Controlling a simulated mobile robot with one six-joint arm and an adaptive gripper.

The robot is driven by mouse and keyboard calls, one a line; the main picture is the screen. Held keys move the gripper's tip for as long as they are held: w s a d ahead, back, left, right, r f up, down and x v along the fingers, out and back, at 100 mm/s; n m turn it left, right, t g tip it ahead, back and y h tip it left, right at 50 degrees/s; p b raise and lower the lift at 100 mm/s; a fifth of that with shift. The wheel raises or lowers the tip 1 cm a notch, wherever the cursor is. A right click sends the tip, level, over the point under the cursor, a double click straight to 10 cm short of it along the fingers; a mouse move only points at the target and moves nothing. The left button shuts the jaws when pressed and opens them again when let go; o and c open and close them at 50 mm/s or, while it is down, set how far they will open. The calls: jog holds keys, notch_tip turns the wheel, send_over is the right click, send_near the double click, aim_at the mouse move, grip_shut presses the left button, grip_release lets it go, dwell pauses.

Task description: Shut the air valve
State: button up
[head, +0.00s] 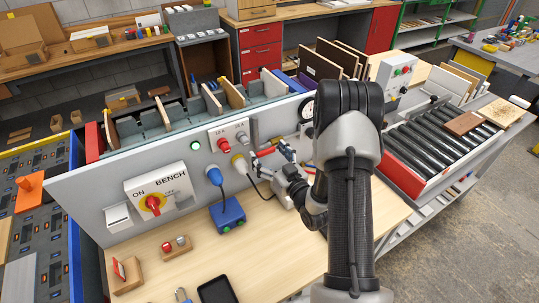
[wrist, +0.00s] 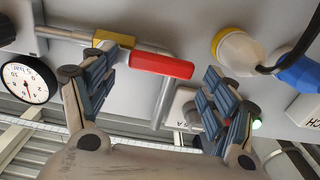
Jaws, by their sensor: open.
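The air valve has a red lever handle (wrist: 162,65) and a brass-coloured body (wrist: 113,39) on a grey pipe in the wrist view. The handle lies roughly along the horizontal pipe run. My gripper (wrist: 158,90) is open, with one blue-padded finger on each side of the handle. The handle shows between and slightly beyond the fingertips, and I see no clear contact. In the head view my gripper (head: 281,153) is at the grey panel, and my arm and fingers hide most of the valve.
A pressure gauge (wrist: 27,80) is beside the left finger in the wrist view. Yellow (wrist: 238,48) and blue (wrist: 298,72) plugs with cables are on the right. In the head view, the panel (head: 95,192) carries a bench switch (head: 153,203), and a blue box (head: 227,214) stands below.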

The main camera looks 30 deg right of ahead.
jog(key=shift+c, duration=0.5)
jog(key=c, duration=1.4)
